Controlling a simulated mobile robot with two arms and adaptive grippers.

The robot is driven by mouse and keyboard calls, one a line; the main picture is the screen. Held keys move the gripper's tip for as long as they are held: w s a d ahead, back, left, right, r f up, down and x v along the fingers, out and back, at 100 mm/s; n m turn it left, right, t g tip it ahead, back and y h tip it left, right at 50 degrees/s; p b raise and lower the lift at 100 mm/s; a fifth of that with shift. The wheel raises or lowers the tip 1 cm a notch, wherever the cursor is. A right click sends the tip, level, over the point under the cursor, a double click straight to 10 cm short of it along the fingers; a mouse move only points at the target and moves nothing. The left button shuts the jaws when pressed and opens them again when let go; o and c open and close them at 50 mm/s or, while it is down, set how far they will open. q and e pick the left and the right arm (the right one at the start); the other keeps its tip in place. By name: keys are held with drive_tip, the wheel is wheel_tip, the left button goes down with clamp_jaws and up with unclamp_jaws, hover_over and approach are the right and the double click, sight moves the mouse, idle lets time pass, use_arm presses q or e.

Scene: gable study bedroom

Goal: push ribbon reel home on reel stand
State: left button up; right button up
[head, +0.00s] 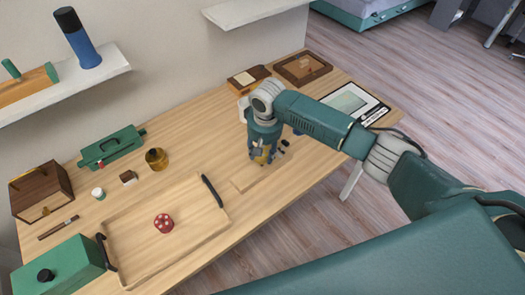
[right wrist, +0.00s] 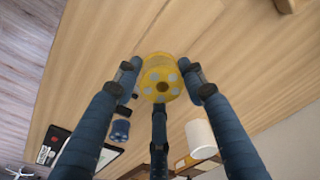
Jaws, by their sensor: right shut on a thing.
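My right gripper (head: 262,152) is over the middle of the desk, with its fingers pointing down. In the head view only a little yellow shows between the fingers. I cannot make out the reel stand; the gripper and reel may hide it. I cannot tell whether the reel touches anything below. My left gripper is not in view.
A blue reel (right wrist: 120,130) and a white cylinder (right wrist: 201,138) stand near the gripper.

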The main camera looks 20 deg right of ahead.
sight(263, 158)
idle(0.3)
drive_tip(key=shift+f+b, duration=0.65)
drive_tip(key=shift+f, duration=1.45)
drive_tip(key=o, duration=1.2)
drive_tip(key=shift+r, duration=0.1)
drive_tip(key=shift+r, duration=0.2)
drive_tip(key=r, duration=0.3)
drive_tip(key=s+r, duration=0.1)
drive_tip(key=r, duration=0.7)
drive_tip(key=shift+s+d+r, duration=0.1)
drive_tip(key=shift+s+r, duration=0.05)
drive_tip(key=shift+r, duration=0.1)
